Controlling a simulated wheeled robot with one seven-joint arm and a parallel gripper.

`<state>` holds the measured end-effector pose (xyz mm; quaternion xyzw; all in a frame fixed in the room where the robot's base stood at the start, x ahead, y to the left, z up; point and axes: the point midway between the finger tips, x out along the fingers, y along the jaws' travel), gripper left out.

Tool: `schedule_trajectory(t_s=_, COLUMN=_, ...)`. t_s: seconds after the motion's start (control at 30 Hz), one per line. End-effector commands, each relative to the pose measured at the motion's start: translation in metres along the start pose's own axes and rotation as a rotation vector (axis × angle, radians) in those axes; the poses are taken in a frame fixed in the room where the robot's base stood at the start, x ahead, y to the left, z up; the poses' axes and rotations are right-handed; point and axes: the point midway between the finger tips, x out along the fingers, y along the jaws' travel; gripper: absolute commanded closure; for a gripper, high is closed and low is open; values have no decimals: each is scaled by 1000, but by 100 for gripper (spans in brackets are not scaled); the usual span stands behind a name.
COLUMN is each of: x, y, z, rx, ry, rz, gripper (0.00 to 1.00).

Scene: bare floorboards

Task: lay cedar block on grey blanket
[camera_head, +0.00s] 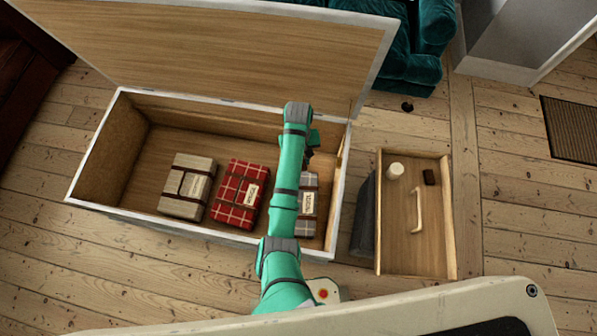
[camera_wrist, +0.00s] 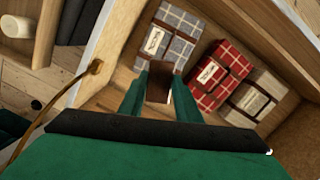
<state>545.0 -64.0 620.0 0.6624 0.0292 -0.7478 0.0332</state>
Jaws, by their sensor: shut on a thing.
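The cedar block (camera_wrist: 159,82), a small brown piece, is between the two green fingers of my gripper (camera_wrist: 160,96) in the wrist view. My gripper (camera_head: 309,146) is inside the open chest's outline in the head view, toward its right end; the block is hidden there. The grey blanket (camera_head: 308,207), a folded grey plaid bundle with a pale label, lies in the chest, partly covered by my arm. It also shows just beyond the block in the wrist view (camera_wrist: 180,45). The block's height above it is unclear.
A red plaid blanket (camera_head: 238,194) and a beige blanket (camera_head: 188,186) lie left of the grey one. The chest (camera_head: 97,165) has its lid raised. A wooden tray (camera_head: 400,250) at right holds a white cylinder (camera_head: 395,170) and a dark brown block (camera_head: 429,177).

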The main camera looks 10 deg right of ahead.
Motion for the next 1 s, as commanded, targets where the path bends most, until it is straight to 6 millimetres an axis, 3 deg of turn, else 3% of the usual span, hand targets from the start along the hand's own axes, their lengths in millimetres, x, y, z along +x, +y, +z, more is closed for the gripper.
schedule_trajectory(t_s=0.23, x=113, y=-24, z=26, rx=-460, ry=-16, rz=54, gripper=94)
schedule_trajectory(t_s=0.4, x=194, y=-46, z=64, rx=-790, ry=-13, rz=93, gripper=94)
schedule_trajectory(t_s=0.5, x=229, y=-58, z=88, rx=-940, ry=-12, rz=112, gripper=94)
schedule_trajectory(t_s=0.6, x=254, y=-69, z=107, rx=-1051, ry=-8, rz=126, gripper=94)
schedule_trajectory(t_s=0.73, x=273, y=-77, z=123, rx=-1134, ry=-5, rz=137, gripper=94)
schedule_trajectory(t_s=1.0, x=304, y=-80, z=125, rx=-1165, ry=-5, rz=140, gripper=94)
